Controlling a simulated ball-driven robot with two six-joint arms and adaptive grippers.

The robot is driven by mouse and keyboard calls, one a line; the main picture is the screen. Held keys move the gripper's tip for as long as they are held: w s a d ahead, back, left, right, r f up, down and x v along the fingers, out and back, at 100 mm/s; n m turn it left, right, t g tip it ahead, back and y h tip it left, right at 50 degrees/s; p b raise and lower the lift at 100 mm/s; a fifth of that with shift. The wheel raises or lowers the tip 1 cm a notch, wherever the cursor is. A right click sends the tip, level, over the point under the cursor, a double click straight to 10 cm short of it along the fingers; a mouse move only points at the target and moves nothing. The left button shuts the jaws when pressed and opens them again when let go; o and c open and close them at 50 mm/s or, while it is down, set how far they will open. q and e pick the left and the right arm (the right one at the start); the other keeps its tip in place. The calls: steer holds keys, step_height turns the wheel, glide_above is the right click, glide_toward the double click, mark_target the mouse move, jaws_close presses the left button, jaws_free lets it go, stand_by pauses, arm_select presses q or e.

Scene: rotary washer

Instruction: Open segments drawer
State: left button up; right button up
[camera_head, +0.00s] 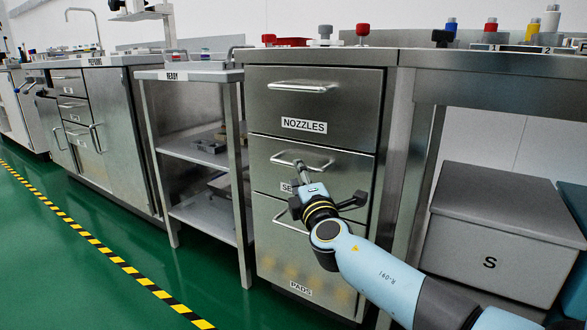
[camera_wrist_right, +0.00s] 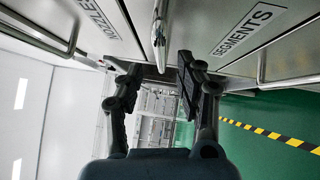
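The segments drawer (camera_head: 338,167) is the middle drawer of the steel cabinet, with its front looking flush and shut. Its bar handle (camera_head: 318,165) runs across above a label that is partly hidden by my gripper. My right gripper (camera_head: 300,166) reaches up to this handle from the lower right. In the wrist view, its two fingers (camera_wrist_right: 160,75) are apart. The handle (camera_wrist_right: 158,38) lies ahead between them, with visible gaps on both sides. The SEGMENTS label (camera_wrist_right: 243,28) shows to the right. My left gripper is not in view.
The NOZZLES drawer (camera_head: 315,100) is above and the PADS drawer (camera_head: 290,265) below, both shut. The pads handle (camera_head: 290,222) is close under my gripper. A grey box marked S (camera_head: 495,250) stands at right. A steel shelf table (camera_head: 190,76) stands left; the green floor is clear.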

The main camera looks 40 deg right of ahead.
steer(key=x, duration=0.5)
jaws_close()
stand_by(0.4)
